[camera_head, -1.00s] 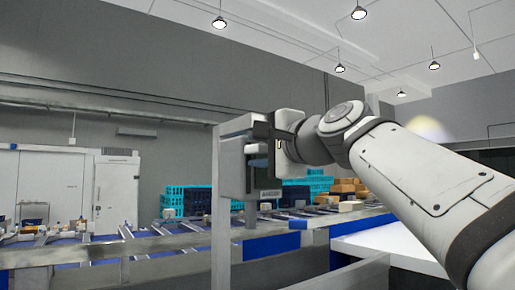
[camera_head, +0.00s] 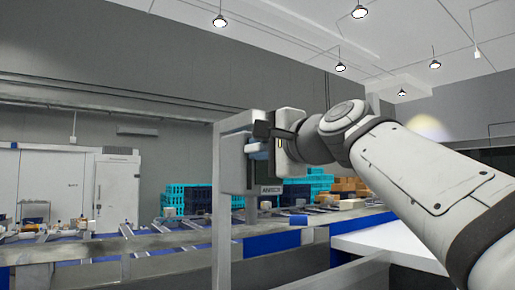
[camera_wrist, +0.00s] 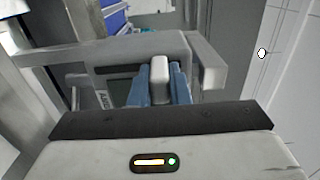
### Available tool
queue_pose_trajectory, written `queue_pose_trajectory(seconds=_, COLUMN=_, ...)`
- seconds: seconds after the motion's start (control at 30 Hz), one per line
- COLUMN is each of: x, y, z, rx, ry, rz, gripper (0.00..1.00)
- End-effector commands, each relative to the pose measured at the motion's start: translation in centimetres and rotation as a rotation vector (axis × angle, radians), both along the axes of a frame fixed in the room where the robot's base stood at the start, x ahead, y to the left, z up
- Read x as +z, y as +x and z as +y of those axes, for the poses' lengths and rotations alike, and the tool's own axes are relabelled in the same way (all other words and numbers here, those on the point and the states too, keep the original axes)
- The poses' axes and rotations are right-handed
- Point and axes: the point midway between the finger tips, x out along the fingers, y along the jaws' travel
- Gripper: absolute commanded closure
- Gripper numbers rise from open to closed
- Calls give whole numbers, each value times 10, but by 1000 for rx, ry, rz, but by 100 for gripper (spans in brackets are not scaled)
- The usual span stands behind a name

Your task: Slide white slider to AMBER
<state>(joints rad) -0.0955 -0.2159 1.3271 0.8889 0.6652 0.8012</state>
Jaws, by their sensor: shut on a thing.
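The white slider (camera_wrist: 160,66) is a small white block in the upper middle of the wrist view. My gripper (camera_wrist: 160,78) is shut on it, with one blue finger on each side. Behind the fingers is a grey housing (camera_wrist: 60,56) with a dark recess. In the head view my gripper (camera_head: 270,142) is at the housing (camera_head: 232,165) on its upright frame. A dark label (camera_head: 271,190) sits below my gripper; its text is too small to read surely. The slider is hidden in the head view.
A conveyor (camera_head: 165,240) with several small items runs behind the frame. Turquoise crates (camera_head: 190,197) and cardboard boxes (camera_head: 350,186) stand beyond it. A white table (camera_head: 385,240) lies below my arm. A grey upright post (camera_head: 221,210) stands left of the housing.

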Motion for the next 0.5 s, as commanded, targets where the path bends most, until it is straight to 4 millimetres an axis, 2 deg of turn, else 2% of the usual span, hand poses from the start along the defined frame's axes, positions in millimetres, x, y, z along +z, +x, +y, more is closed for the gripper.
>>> queue_pose_trajectory(seconds=0.03, x=-11, y=0, z=0, rx=0, ry=-1, rz=1, gripper=100)
queue_pose_trajectory(seconds=0.3, x=-55, y=0, z=0, rx=-1, ry=0, rz=1, gripper=100)
queue_pose_trajectory(seconds=0.5, x=-68, y=0, z=-1, rx=-1, ry=-1, rz=1, gripper=100)
